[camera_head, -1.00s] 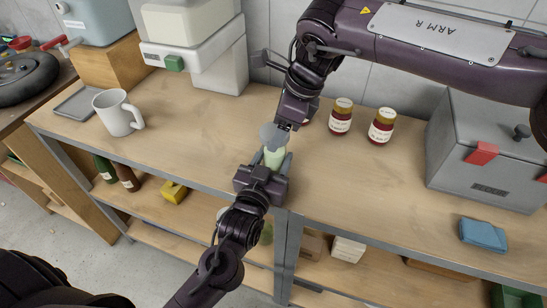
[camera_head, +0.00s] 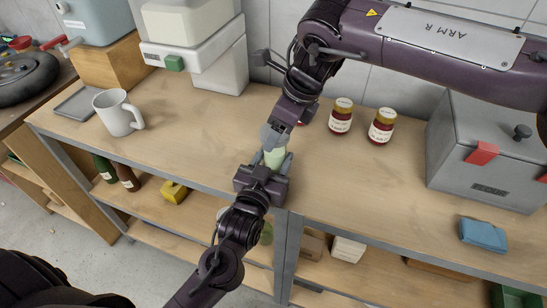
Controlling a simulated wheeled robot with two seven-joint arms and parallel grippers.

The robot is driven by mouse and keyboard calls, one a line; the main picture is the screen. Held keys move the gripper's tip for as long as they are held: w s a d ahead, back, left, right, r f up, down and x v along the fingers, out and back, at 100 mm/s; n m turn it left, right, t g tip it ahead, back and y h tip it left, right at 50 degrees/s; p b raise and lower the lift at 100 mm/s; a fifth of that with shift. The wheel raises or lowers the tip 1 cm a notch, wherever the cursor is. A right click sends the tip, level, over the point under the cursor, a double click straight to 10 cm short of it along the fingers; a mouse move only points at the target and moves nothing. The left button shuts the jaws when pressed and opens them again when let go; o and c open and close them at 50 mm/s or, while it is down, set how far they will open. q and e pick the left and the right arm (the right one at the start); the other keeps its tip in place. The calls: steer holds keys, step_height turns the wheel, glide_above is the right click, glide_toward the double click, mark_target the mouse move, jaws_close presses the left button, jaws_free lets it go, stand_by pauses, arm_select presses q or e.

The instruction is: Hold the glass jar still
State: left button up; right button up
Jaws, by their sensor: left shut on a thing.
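A small glass jar with pale green contents (camera_head: 275,157) stands near the front edge of the wooden bench top. My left gripper (camera_head: 270,167) reaches up from below and is shut on the jar, with its fingers on either side. My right gripper (camera_head: 275,136) points down over the top of the jar from above. A grey round piece shows at the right gripper's tip, at the jar's mouth. I cannot tell whether the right fingers are open or shut.
Two red jars (camera_head: 340,117) (camera_head: 381,126) with labels stand behind to the right, and part of another red thing shows behind my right gripper. A white mug (camera_head: 118,113) stands at left.

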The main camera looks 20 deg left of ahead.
arm_select(q)
steer(key=shift+d+r, duration=0.1)
arm_select(e)
steer(key=shift+o, duration=0.7)
steer(key=shift+s+a+f, duration=0.1)
steer(key=shift+s+f, duration=0.05)
steer(key=shift+s, duration=0.1)
steer(key=shift+w, duration=0.1)
steer(key=shift+w+r, duration=0.1)
steer(key=shift+r, duration=0.1)
steer(key=shift+d+r, duration=0.2)
steer(key=shift+r, duration=0.1)
steer(key=shift+v, duration=3.15)
arm_select(q)
steer(key=o, duration=1.3)
steer(key=shift+c, duration=0.2)
